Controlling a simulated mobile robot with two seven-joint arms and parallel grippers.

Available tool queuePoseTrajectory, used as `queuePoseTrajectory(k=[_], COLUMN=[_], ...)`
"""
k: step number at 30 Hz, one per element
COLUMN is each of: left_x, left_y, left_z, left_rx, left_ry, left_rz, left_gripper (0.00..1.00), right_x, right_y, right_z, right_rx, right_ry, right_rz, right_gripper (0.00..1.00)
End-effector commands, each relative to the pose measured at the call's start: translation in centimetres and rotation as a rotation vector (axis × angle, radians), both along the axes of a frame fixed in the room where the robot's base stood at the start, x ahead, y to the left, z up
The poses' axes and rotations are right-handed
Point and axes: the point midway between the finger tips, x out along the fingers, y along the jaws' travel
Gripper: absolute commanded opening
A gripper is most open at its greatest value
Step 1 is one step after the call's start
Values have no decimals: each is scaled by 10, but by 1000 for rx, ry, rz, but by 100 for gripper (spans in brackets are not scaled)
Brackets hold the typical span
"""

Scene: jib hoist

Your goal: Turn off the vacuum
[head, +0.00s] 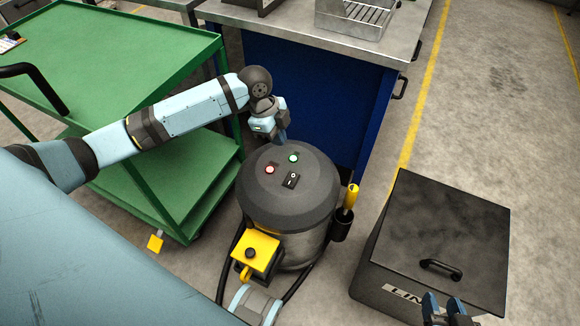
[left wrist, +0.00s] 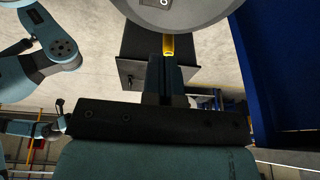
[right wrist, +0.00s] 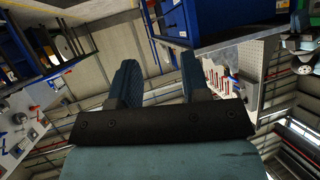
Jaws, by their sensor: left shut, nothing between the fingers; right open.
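The vacuum (head: 318,203) is a drum with a dark grey round lid, standing on the floor in the middle of the head view. On its lid are a black rocker switch (head: 291,180) with white marks, a red lamp (head: 270,169) and a green lamp (head: 293,158). My left gripper (head: 283,137) is shut and empty, over the lid's far edge, behind the green lamp. In the left wrist view its closed fingers (left wrist: 165,78) show below the lid (left wrist: 190,14), with part of the switch (left wrist: 153,4) at the top edge. My right gripper (head: 447,308) is open and empty, over the dark box.
A dark lidded box (head: 440,229) with a black handle stands right of the vacuum. A green cart (head: 110,50) is at left, a blue workbench (head: 310,85) behind. A yellow box with a black knob (head: 254,252) is on the vacuum's near side. Floor is clear at right.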

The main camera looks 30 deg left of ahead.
Motion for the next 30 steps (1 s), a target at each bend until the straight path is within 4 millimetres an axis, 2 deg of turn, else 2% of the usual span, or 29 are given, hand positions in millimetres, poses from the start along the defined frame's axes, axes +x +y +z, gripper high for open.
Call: queuePoseTrajectory(k=[4, 8, 15, 21, 25, 30], left_x=[0, 1, 4, 8, 10, 11], left_y=[-3, -9, -24, -29, -28, -28], left_z=[-10, -30, -81, -116, -129, -136], left_rx=[-1, -2, -2, -1, 0, 0], left_ry=[1, 1, 1, 0, 0, 0], left_rz=[1, 1, 1, 3, 2, 2], left_gripper=[0, 0, 0, 0, 0, 0], right_x=[1, 4, 18, 23, 25, 25], right_y=[1, 4, 20, 31, 36, 38], right_z=[0, 2, 33, 57, 70, 77], right_rx=[6, 22, 100, 169, 201, 219], right_ry=[-11, -38, -184, -295, -346, -373], right_rz=[2, 6, 29, 47, 57, 63], right_gripper=[43, 43, 43, 43, 43, 43])
